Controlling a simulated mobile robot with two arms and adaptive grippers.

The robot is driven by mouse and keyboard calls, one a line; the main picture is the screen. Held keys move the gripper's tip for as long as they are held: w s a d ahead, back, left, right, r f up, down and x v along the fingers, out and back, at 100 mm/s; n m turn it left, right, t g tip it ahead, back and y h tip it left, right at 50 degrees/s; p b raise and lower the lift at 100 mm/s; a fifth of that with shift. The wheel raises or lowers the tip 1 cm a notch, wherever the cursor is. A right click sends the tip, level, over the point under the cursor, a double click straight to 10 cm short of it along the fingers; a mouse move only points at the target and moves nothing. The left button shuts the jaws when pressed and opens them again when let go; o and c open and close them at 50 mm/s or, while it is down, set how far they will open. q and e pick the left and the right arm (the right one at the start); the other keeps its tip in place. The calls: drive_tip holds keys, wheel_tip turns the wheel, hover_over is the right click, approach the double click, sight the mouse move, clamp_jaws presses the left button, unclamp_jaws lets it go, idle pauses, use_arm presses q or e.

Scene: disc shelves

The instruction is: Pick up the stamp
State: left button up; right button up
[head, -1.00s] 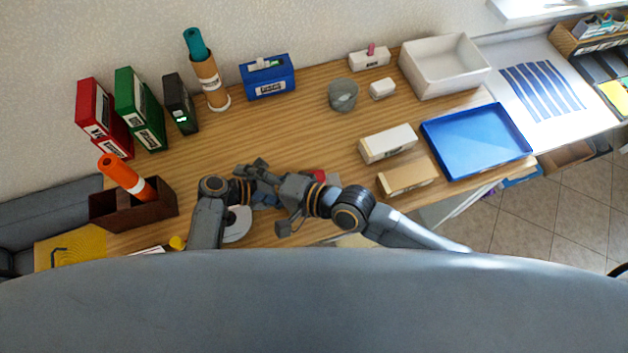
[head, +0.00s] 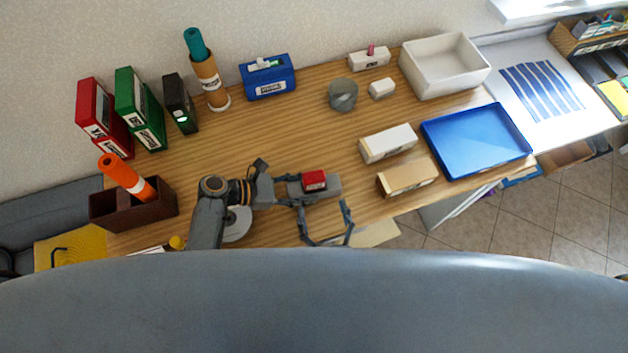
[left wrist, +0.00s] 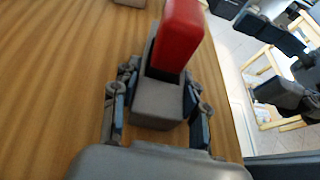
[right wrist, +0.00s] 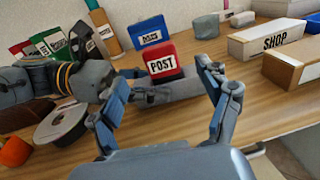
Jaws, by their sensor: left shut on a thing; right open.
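The stamp (head: 315,180) has a red block with a POST label, which shows in the right wrist view (right wrist: 163,66), and a grey body. My left gripper (head: 292,190) is shut on the grey body; in the left wrist view its fingers (left wrist: 156,105) press on both sides of it, with the red block (left wrist: 179,32) beyond. I cannot tell how far the stamp is above the table. My right gripper (head: 324,208) is open and empty at the table's front edge, facing the stamp; its spread fingers (right wrist: 155,85) frame the stamp in the right wrist view.
A white box (head: 388,143), a tan box (head: 407,178) and a blue tray (head: 478,170) stand to the right. A grey cup (head: 343,94) and blue box (head: 268,78) are behind. A white disc (head: 238,224) lies near my left arm. The middle of the table is clear.

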sight(316, 184)
drive_tip(key=x, duration=0.9)
drive_tip(key=shift+a, duration=0.1)
drive_tip(key=c, duration=1.3)
wheel_tip(316, 184, up, 10)
drive_tip(key=shift+r, duration=0.1)
use_arm(q)
drive_tip(key=o, duration=1.2)
drive_tip(key=shift+a, duration=0.1)
drive_tip(key=v, duration=1.1)
drive_tip(key=shift+a+r, duration=0.1)
drive_tip(key=shift+a, duration=0.3)
drive_tip(key=shift+s, duration=0.1)
